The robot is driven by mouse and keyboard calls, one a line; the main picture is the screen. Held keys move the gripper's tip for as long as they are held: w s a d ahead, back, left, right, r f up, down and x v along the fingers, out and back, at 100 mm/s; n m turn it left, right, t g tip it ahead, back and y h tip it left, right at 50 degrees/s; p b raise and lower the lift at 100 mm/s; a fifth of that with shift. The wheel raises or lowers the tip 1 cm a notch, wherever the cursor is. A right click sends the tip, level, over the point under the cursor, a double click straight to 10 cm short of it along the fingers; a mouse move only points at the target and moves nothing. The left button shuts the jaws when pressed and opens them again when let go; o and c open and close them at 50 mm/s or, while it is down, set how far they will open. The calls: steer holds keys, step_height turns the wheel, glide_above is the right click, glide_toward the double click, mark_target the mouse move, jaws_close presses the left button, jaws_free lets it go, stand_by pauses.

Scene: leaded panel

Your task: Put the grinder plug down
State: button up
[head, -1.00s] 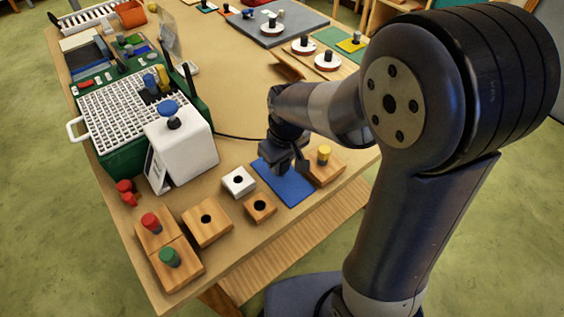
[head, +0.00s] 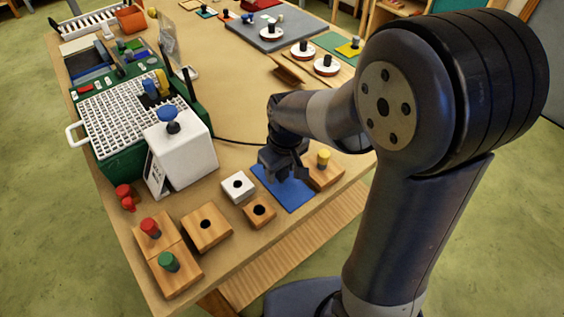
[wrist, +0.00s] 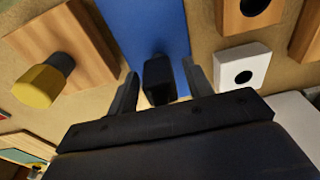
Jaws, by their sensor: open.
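The grinder plug (wrist: 158,80) is a dark block on or just over the blue mat (wrist: 140,25) in the wrist view. My gripper (wrist: 160,72) is open, with one finger on each side of the plug and a gap showing on both sides. In the head view my gripper (head: 285,174) is low over the blue mat (head: 293,196) and hides the plug. A dark cord (head: 238,140) runs from behind the white box toward my gripper.
A wooden block with a yellow knob (head: 323,163) stands close right of my gripper. A white block with a hole (head: 238,186) and wooden blocks with holes (head: 259,212) stand left of the mat. The white box (head: 181,152) with a blue knob stands further left.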

mark_target(285, 169)
step_height(285, 169, up, 12)
steer(key=s, duration=0.1)
steer(key=shift+d, duration=0.4)
steer(key=shift+r, duration=0.1)
